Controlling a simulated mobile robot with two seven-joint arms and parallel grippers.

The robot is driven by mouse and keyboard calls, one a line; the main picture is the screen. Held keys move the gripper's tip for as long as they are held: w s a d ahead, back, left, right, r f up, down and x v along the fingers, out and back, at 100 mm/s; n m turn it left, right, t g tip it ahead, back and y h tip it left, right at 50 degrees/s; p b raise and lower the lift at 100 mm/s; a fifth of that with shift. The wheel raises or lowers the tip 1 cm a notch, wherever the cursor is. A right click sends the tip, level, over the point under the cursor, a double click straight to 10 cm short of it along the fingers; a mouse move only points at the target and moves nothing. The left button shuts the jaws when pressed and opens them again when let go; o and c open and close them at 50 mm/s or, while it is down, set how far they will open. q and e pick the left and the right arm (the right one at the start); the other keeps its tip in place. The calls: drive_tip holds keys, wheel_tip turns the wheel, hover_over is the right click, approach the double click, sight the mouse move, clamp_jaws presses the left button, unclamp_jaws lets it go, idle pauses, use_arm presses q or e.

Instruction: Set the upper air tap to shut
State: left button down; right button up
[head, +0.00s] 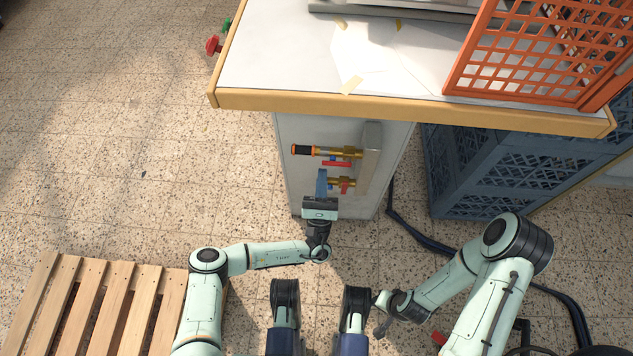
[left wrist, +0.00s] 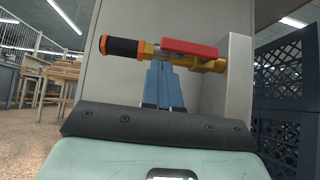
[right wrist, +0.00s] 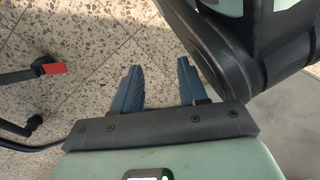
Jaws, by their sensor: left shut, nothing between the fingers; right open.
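The upper air tap (head: 350,153) is a brass valve on the cabinet front, with a black and orange end piece on its left. Its red lever (left wrist: 189,48) lies roughly along the brass body in the left wrist view. A lower brass tap (head: 334,183) with its own red lever sits below it in the head view. My left gripper (head: 321,172) is shut and empty, its blue fingertips (left wrist: 160,63) just below the upper tap, near the lever's left end; contact is unclear. My right gripper (right wrist: 158,68) is open and empty over the floor.
The grey manifold block (head: 370,150) stands right of the taps. The table edge (head: 400,106) overhangs above. Blue crates (head: 470,175) and a dark hose (head: 420,232) are to the right. A wooden pallet (head: 90,310) lies at lower left.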

use_arm(q)
drive_tip(key=shift+r, duration=0.7)
use_arm(e)
drive_tip(key=shift+w+a+r+t, duration=0.3)
drive_tip(key=shift+w+a+r, duration=0.15)
drive_tip(key=shift+w+r, duration=0.15)
drive_tip(key=shift+w, duration=0.1)
